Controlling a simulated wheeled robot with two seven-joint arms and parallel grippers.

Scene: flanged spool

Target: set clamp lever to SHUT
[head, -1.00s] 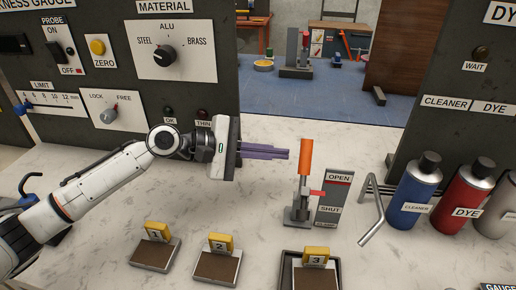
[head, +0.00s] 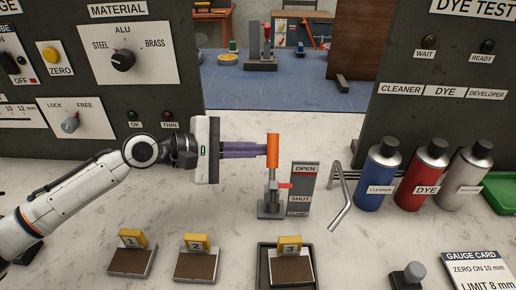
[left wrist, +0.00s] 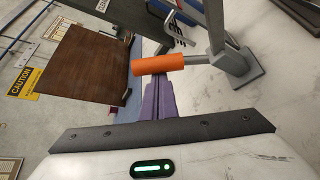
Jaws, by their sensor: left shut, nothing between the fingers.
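The clamp lever has an orange handle (head: 272,150) that stands upright on a grey metal clamp base (head: 270,209) on the bench. A sign (head: 301,188) beside it reads OPEN at the top and SHUT lower down, and a red pointer sits between the two words. My left gripper (head: 262,149) is shut and empty, its purple fingers level with the handle and their tips at its left side. In the left wrist view the orange handle (left wrist: 158,64) lies just past the fingertips; I cannot tell whether they touch. My right gripper is not in view.
A bent metal rod (head: 341,205) and the blue cleaner can (head: 377,178) stand right of the sign. Numbered blocks, including one in a dark tray (head: 263,277), sit in front. A dark gauge panel (head: 188,85) rises behind my left arm.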

